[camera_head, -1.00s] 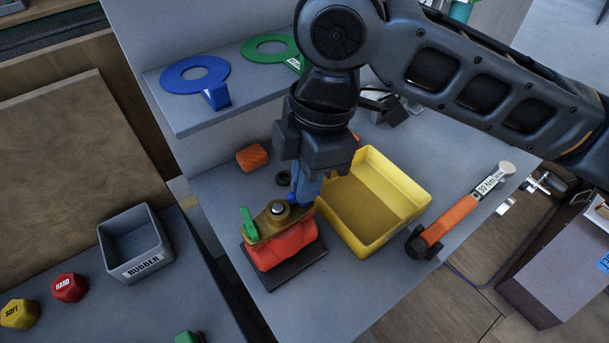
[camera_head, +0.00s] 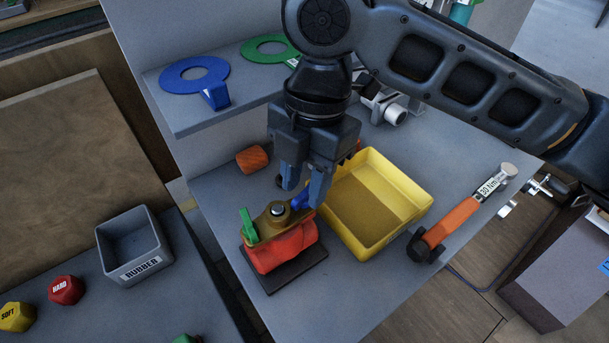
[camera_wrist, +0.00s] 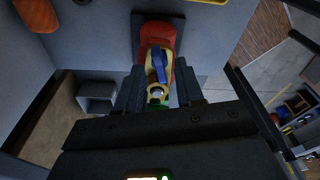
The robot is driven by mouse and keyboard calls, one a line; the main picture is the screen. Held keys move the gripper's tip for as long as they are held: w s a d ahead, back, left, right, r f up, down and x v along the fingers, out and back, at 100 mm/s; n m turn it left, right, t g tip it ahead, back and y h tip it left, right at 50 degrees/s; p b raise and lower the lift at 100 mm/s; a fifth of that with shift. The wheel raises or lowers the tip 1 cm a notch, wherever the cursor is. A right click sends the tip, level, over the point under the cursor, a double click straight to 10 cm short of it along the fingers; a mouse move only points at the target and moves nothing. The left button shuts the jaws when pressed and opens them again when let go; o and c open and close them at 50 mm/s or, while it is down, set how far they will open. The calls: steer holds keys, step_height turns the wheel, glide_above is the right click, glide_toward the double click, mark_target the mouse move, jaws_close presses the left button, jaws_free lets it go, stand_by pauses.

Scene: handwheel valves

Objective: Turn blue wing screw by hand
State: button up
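The blue wing screw (camera_head: 300,200) sits on the right side of a brass-coloured fitting (camera_head: 272,218) on a red body (camera_head: 282,248). It also shows in the wrist view (camera_wrist: 158,60), in front of the gap between my fingers. My gripper (camera_head: 304,186) points down just above the screw. Its two fingers are apart, one to each side of the screw in the picture, with nothing visibly held. In the wrist view the fingers (camera_wrist: 159,88) also stand apart. I cannot tell whether a finger touches the screw. A green wing piece (camera_head: 248,226) is at the fitting's left end.
The red body stands on a dark base plate (camera_head: 290,275). An orange knob (camera_head: 252,159) lies behind. A shelf (camera_head: 180,122) with blue and green rings is above at left.

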steer(key=shift+r+p, duration=2.45)
steer(key=shift+r, duration=0.6)
steer(key=shift+f, duration=0.1)
